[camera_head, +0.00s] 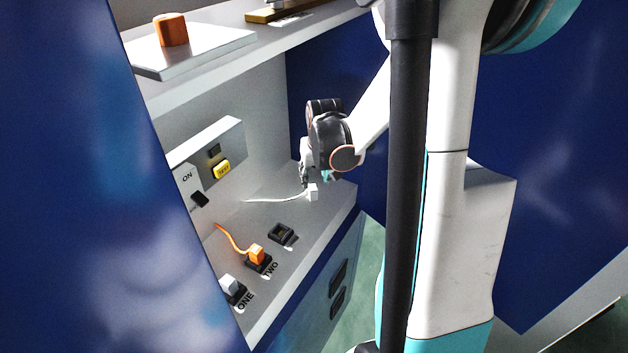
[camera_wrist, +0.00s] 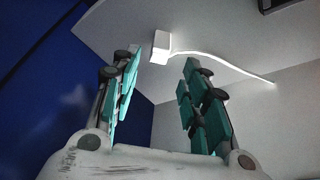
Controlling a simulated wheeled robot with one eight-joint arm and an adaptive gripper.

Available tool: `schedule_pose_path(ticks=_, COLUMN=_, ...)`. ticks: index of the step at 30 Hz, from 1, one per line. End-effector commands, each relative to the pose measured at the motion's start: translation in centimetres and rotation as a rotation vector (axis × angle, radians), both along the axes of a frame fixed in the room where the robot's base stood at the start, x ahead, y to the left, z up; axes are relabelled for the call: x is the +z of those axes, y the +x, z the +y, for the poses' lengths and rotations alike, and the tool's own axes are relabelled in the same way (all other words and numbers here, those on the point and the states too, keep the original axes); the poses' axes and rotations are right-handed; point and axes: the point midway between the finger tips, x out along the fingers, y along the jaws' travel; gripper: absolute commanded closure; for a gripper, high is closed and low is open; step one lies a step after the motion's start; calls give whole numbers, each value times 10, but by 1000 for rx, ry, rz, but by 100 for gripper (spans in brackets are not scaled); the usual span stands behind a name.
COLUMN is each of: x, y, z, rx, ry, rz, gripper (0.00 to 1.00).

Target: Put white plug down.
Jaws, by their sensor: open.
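The white plug (camera_head: 313,192) sits on the grey shelf surface at its far end, with its white cable trailing left to the back wall. In the wrist view the white plug (camera_wrist: 160,46) lies beyond the fingertips, with its cable running right. My gripper (camera_head: 316,177) is just above and beside the plug in the head view. In the wrist view my gripper (camera_wrist: 158,75) has its two teal-padded fingers apart, with nothing between them. The plug appears clear of both fingers.
An orange plug (camera_head: 257,254) with an orange cable stands in the socket marked TWO. Another white plug (camera_head: 229,284) stands in the socket marked ONE. An empty dark socket (camera_head: 281,234) is beyond them. A yellow button (camera_head: 221,168) and a switch are on the back panel. An upper shelf (camera_head: 215,65) overhangs.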

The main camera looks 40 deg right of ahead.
Motion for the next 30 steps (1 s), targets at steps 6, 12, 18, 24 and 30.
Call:
schedule_pose_path(ticks=6, x=34, y=-11, z=5, rx=0, ry=0, rz=0, gripper=59)
schedule_pose_path(ticks=12, x=46, y=-15, z=7, rx=0, ry=0, rz=0, gripper=59)
schedule_pose_path(ticks=18, x=48, y=-15, z=7, rx=0, ry=0, rz=0, gripper=59)
schedule_pose_path(ticks=24, x=47, y=-15, z=7, rx=0, ry=0, rz=0, gripper=59)
schedule_pose_path(ticks=30, x=47, y=-15, z=7, rx=0, ry=0, rz=0, gripper=59)
